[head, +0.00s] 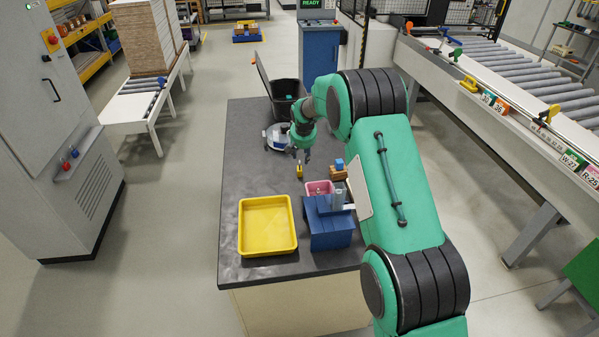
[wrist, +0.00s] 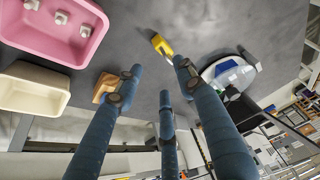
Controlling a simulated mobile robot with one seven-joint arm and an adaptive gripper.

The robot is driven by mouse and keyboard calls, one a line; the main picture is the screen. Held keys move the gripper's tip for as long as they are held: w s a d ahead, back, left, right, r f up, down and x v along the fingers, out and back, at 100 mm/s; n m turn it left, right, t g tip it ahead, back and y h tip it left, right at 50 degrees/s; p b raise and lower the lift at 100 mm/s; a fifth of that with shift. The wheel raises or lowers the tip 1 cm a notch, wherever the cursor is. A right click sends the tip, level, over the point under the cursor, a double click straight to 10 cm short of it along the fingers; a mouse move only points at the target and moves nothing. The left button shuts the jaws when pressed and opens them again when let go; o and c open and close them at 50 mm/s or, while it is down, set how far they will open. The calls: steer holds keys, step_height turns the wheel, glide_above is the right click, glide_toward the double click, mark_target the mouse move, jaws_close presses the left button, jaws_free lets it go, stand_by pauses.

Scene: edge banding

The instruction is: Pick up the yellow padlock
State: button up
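The yellow padlock (head: 299,171) stands on the dark tabletop in the head view, behind the pink bin. In the wrist view the padlock (wrist: 161,45) is at the top centre, just beyond the fingertips, with its shackle end towards the right-hand finger. My gripper (head: 307,157) hangs over the table close to the padlock in the head view. In the wrist view my gripper's (wrist: 155,75) blue fingers are spread apart with nothing between them. I cannot tell the exact gap between fingertips and padlock.
A pink bin (head: 319,187) and stacked blocks (head: 338,173) stand near the padlock. A blue box (head: 329,236) and yellow tray (head: 267,248) are nearer the front. A white-and-blue device (head: 277,138) and a black bin (head: 286,88) stand behind.

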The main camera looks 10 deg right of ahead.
steer(key=shift+f, duration=0.1)
steer(key=b, duration=0.1)
glide_toward(301, 169)
steer(key=shift+x, duration=2.4)
steer(key=shift+d, duration=0.1)
steer(key=shift+b+x, duration=0.55)
steer(key=shift+x, duration=2.05)
steer(key=shift+c, duration=0.3)
steer(key=c, duration=0.9)
steer(key=shift+r+p, duration=0.75)
steer(key=shift+r, duration=4.3)
jaws_close()
